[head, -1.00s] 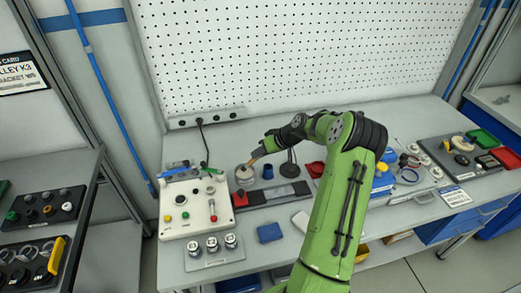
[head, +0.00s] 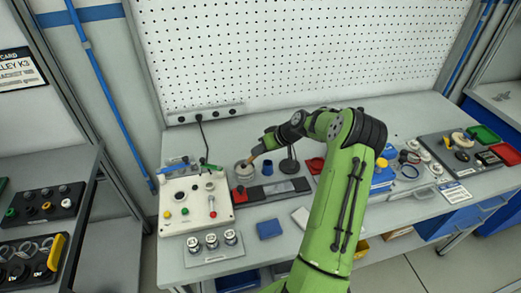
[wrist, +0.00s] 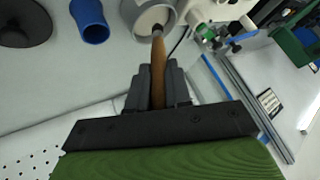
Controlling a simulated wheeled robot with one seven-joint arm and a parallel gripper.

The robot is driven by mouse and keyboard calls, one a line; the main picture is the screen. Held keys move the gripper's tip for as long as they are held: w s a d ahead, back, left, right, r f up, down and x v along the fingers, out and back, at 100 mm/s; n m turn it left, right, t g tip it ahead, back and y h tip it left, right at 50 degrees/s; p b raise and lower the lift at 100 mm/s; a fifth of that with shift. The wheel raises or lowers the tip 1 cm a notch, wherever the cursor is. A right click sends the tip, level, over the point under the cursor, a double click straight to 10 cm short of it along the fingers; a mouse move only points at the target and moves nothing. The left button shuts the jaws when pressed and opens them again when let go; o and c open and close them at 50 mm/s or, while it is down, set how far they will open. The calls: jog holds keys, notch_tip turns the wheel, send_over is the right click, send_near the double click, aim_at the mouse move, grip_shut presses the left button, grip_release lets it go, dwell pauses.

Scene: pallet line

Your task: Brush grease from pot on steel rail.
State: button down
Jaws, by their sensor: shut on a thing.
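My gripper (head: 264,146) is shut on the wooden handle of a brush (wrist: 158,72); the handle also shows in the head view (head: 256,153). The brush points down to the round metal pot (head: 243,173), and its far end is at the pot's opening in the wrist view (wrist: 154,12). The bristles and any grease are hidden or too small to tell. The steel rail (head: 283,187) appears as a flat grey strip on a dark base, right of the pot and below my gripper.
A blue cup (wrist: 89,20) stands near the pot. A white control box (head: 196,207) with buttons is left of it. A dark round base (wrist: 22,22) stands behind the rail. A blue block (head: 269,229) lies in front. The pegboard (head: 300,55) closes off the back.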

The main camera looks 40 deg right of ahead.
jog(key=shift+f+b, duration=0.5)
dwell(1.3)
jog(key=shift+s, duration=0.1)
